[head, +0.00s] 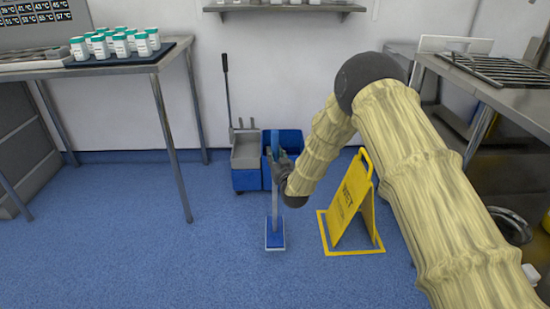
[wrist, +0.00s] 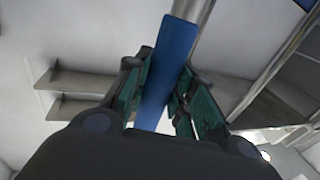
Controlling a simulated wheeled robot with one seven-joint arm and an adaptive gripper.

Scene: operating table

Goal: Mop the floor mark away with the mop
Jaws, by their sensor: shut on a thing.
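The mop (head: 275,210) stands about upright in the head view, its flat blue head (head: 275,241) at the floor. My gripper (head: 279,163) is shut on the upper part of the mop's handle. In the wrist view the blue grip of the handle (wrist: 171,65) runs between the two fingers of my gripper (wrist: 160,95). I cannot make out a floor mark on the blue floor (head: 140,240); the mop head or my arm may hide it.
A yellow wet-floor sign (head: 352,200) stands right of the mop. A blue and grey mop bucket cart (head: 247,178) is behind it by the wall. A metal table with white bottles (head: 122,45) is at left; a steel counter (head: 515,100) is at right. Floor front left is clear.

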